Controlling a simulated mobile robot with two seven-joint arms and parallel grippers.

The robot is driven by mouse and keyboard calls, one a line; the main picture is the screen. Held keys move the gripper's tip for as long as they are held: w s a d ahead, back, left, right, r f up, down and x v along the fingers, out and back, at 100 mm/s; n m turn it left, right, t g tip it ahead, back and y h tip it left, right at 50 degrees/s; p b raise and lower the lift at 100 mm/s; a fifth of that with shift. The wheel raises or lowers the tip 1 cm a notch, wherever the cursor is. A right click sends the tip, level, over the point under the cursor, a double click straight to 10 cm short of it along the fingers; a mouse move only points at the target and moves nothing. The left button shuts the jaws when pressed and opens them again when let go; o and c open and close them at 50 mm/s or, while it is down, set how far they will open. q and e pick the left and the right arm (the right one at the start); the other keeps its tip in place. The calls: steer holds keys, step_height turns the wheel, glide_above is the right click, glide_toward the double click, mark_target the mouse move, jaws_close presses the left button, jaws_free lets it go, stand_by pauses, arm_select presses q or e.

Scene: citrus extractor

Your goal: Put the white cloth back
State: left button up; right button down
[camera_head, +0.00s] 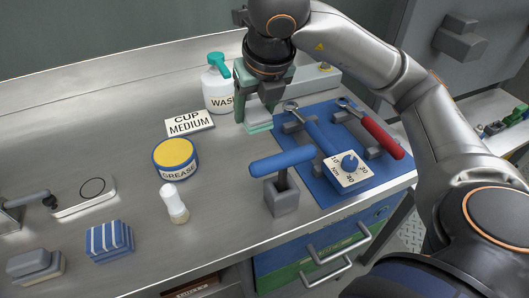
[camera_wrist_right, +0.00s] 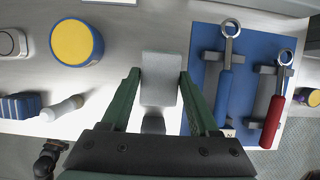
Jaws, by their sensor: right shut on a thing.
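My right gripper (camera_head: 258,124) is shut on a pale, block-like folded thing, which I take to be the white cloth (camera_wrist_right: 160,78). In the right wrist view the cloth sits between the two green fingers. In the head view the gripper hides most of it. The gripper is over the steel counter, left of the blue tool mat and right of the cup medium sign. I cannot tell whether the cloth touches the counter. My left gripper is not in view.
A white wash bottle (camera_head: 217,88) stands close behind the gripper. The cup medium sign (camera_head: 190,123), grease tin (camera_head: 176,158) and blue T-handle (camera_head: 282,161) are nearby. A blue striped cloth (camera_head: 108,241) and grey folded cloth (camera_head: 36,263) lie front left. The blue mat (camera_head: 325,185) holds tools.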

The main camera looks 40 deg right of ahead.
steer(key=shift+f, duration=0.3)
steer(key=b, duration=0.1)
glide_above(254, 155)
steer(key=s, duration=0.2)
steer(key=f, duration=0.6)
steer(key=shift+w+a, duration=0.15)
steer(key=shift+w, duration=0.1)
steer(key=shift+f+b, duration=0.4)
steer(key=shift+f, duration=1.35)
steer(key=shift+f+b, duration=0.25)
steer(key=shift+b, duration=0.05)
steer(key=shift+c, duration=0.7)
jaws_free()
steer(key=shift+r, duration=0.1)
